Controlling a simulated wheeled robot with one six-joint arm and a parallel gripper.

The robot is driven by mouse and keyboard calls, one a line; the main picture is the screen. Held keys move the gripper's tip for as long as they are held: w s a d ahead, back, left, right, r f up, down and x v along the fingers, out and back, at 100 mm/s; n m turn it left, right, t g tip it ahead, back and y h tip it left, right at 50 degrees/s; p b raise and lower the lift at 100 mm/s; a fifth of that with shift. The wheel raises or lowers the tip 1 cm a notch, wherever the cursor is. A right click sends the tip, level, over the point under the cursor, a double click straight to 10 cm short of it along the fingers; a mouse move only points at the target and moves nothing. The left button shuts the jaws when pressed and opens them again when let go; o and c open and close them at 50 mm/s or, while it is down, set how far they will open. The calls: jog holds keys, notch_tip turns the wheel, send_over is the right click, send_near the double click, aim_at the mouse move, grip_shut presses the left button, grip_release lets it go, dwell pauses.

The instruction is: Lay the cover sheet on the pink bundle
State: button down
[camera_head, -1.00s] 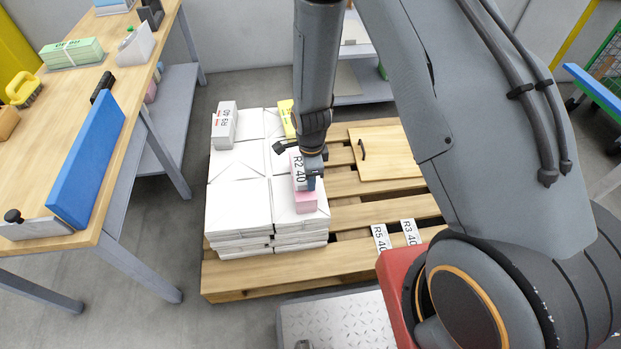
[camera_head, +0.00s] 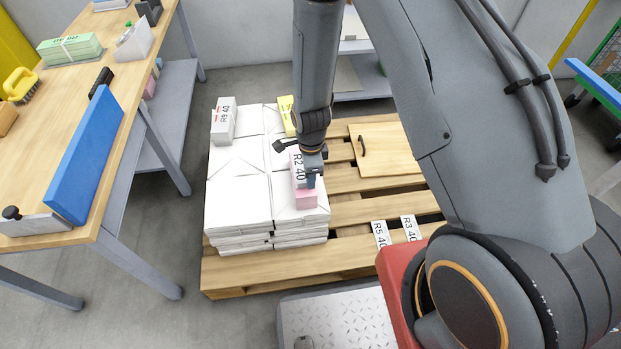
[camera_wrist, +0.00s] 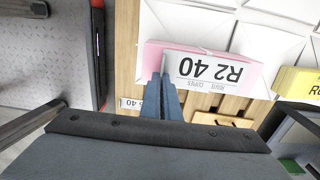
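The pink bundle (camera_head: 305,200) sits on the front right white stack on the pallet. It also shows in the wrist view (camera_wrist: 151,58). The cover sheet (camera_wrist: 211,72), white and marked "R2 40", is over the pink bundle and leaves a pink border showing; in the head view the sheet (camera_head: 298,168) is partly hidden by my arm. My gripper (camera_wrist: 163,78) is at one end of the sheet, its blue fingers close together with a thin white edge between their tips. They look shut on the sheet's edge. Whether the whole sheet touches the bundle is hard to tell.
White stacks (camera_head: 238,203) fill the pallet's left side, with a grey-white bundle (camera_head: 223,122) and a yellow bundle (camera_head: 286,115) on top. Labels R5 40 (camera_head: 381,234) and R3 40 (camera_head: 410,229) lie on the slats. A wooden board (camera_head: 388,150) lies behind; a workbench (camera_head: 88,82) stands left.

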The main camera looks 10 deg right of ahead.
jog(key=shift+f, duration=0.15)
jog(key=c, duration=1.9)
grip_release()
jog(key=shift+c, duration=0.2)
jog(key=shift+r, duration=3.9)
jog(key=s+d+r+n+p, duration=0.3)
jog(key=s+r+n, duration=0.3)
jog(key=r, duration=0.4)
jog(key=s+d+r+n+p, duration=0.3)
jog(key=s+d+r+n, duration=0.1)
jog(key=r, duration=0.7)
jog(key=s+d+r+n+p, duration=0.3)
jog(key=s+r+n, duration=0.4)
jog(key=r, duration=0.4)
jog(key=shift+s+d+n, duration=0.25)
jog(key=shift+s+n, duration=0.05)
jog(key=shift+n, duration=0.1)
